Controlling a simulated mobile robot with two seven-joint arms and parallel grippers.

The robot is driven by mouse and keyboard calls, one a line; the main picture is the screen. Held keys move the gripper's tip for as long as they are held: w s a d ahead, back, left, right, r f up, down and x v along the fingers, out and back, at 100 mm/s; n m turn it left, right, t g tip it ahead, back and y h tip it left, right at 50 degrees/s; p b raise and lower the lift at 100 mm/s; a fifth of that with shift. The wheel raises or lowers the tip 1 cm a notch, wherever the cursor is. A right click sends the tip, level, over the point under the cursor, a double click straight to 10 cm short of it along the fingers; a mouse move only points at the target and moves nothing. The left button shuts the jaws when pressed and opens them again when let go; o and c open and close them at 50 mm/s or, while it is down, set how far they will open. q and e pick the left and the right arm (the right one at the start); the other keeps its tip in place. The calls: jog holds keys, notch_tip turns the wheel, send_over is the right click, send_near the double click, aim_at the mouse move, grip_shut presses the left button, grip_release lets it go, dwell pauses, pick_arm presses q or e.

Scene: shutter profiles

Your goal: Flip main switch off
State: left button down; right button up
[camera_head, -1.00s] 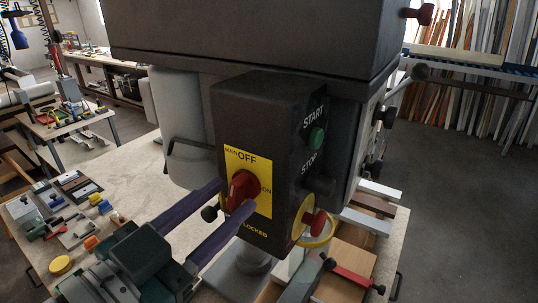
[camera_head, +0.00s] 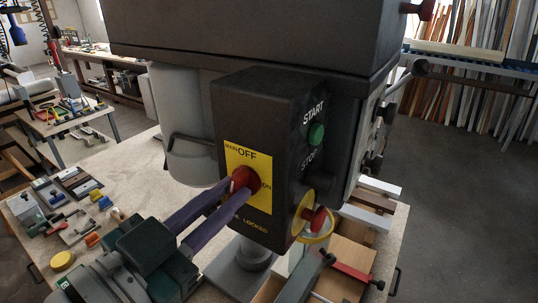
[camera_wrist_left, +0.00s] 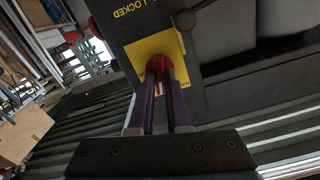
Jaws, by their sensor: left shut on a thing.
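The main switch is a red rotary knob (camera_head: 243,180) on a yellow plate (camera_head: 260,196) marked MAIN, OFF and ON, on the front of a dark control box (camera_head: 268,110). My left gripper (camera_head: 236,193) has its two purple fingers shut on the red knob. The fingers cover much of the knob, so I cannot tell its exact setting. In the left wrist view, the fingers (camera_wrist_left: 160,75) close around the red knob (camera_wrist_left: 160,62) in front of the yellow plate (camera_wrist_left: 145,46). My right gripper is not in view.
The box's side has a green START button (camera_head: 317,134) and a STOP label. A red and yellow knob (camera_head: 314,218) sits at its lower corner. A workbench (camera_head: 135,190) with tools and clamps lies below and left.

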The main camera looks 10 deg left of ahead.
pick_arm(q)
jog(key=n, duration=0.3)
dwell(0.4)
jog(key=c, duration=0.9)
grip_release()
jog(key=shift+s, duration=0.1)
